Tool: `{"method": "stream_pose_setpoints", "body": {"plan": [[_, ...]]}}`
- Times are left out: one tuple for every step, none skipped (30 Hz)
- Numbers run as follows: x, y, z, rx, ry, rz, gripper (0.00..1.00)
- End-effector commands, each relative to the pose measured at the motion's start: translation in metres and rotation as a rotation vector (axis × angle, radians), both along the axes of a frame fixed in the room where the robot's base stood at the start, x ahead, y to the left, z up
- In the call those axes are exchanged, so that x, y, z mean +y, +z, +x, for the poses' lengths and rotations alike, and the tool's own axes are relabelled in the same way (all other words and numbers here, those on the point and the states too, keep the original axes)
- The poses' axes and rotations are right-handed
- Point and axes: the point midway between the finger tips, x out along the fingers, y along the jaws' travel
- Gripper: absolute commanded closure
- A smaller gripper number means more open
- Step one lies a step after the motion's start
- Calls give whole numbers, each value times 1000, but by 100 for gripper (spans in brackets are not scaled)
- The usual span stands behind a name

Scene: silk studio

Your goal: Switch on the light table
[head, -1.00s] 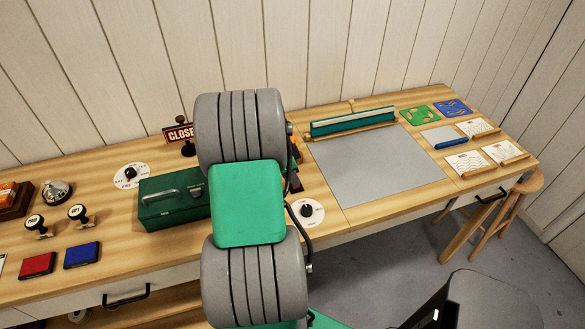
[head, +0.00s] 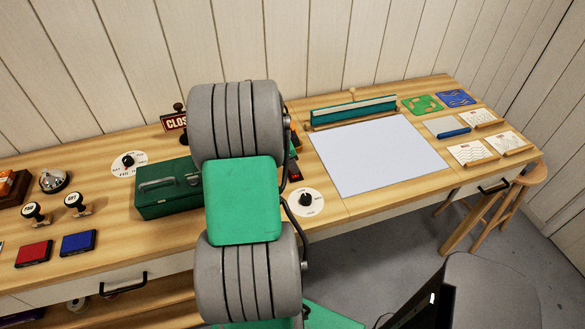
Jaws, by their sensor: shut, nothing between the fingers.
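The light table's flat panel (head: 376,155) is set in the wooden bench right of my arm. Its surface is bright bluish white, as if lit. A round white dial with a black knob (head: 305,201) lies on the bench by the panel's lower left corner; its markings are too small to read. My grey and green arm covers the bench left of the dial. My gripper is hidden behind the arm, so I cannot see its fingers or what they touch.
A green metal box (head: 168,190) stands left of my arm, with another dial (head: 127,163) behind it. Stamps, ink pads (head: 78,243) and a bell (head: 53,181) lie farther left. A teal and wooden bar (head: 352,111) lies behind the panel; cards (head: 472,153) lie right.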

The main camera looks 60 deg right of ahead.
Motion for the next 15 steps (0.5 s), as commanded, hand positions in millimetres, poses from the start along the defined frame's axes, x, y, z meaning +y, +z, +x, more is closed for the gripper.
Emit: {"method": "stream_pose_setpoints", "body": {"plan": [[-1, 0, 3, 0, 2, 0, 100], [-2, 1, 3, 0, 2, 0, 100], [-3, 1, 4, 0, 2, 0, 100], [-4, 2, 5, 0, 2, 0, 100], [-4, 2, 5, 0, 2, 0, 100], [-4, 2, 5, 0, 2, 0, 100], [-4, 2, 5, 0, 2, 0, 100], [-4, 2, 5, 0, 2, 0, 100], [-4, 2, 5, 0, 2, 0, 100], [-4, 2, 5, 0, 2, 0, 100], [-4, 2, 5, 0, 2, 0, 100], [-4, 2, 5, 0, 2, 0, 100], [-4, 4, 5, 0, 3, 0, 100], [-3, 6, 5, 0, 3, 0, 100], [-3, 10, 5, -1, 3, -1, 100]]}}
